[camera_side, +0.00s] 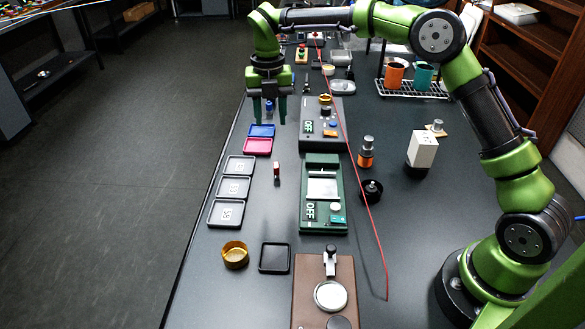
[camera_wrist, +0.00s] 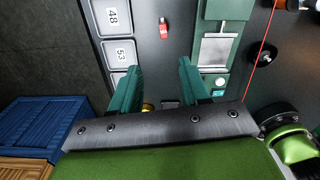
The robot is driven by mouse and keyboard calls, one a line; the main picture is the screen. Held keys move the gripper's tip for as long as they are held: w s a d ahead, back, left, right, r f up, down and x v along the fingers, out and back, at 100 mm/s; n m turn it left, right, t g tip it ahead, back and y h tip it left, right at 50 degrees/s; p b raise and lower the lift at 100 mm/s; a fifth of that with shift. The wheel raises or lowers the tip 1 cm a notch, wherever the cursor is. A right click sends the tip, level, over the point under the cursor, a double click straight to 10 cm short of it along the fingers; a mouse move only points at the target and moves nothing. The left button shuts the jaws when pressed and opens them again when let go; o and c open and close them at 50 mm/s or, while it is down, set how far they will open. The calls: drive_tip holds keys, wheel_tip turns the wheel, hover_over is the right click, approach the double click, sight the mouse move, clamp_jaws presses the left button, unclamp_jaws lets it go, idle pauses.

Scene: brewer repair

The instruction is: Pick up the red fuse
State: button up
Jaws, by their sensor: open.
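The red fuse (camera_side: 277,171) is small, with a pale end, and stands or lies on the dark table between the numbered trays and the green device. In the wrist view the red fuse (camera_wrist: 162,30) shows ahead of the fingertips, roughly centred between them. My gripper (camera_side: 270,119) has green fingers pointing down, spread apart and empty. It hangs above the table, higher in the side picture than the fuse. In the wrist view my gripper (camera_wrist: 160,66) is apart from the fuse. Nothing hides the fuse.
Numbered black trays (camera_side: 234,189) lie left of the fuse, with a pink tray (camera_side: 258,146) and a blue tray (camera_side: 262,130) behind. The green device (camera_side: 323,222) stands to the right. A red cable (camera_side: 366,214) crosses the table. Bare table surrounds the fuse.

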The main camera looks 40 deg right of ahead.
hover_over(276, 165)
wheel_tip(276, 165, down, 9)
drive_tip(key=shift+f, duration=2.65)
drive_tip(key=shift+c, duration=0.4)
clamp_jaws()
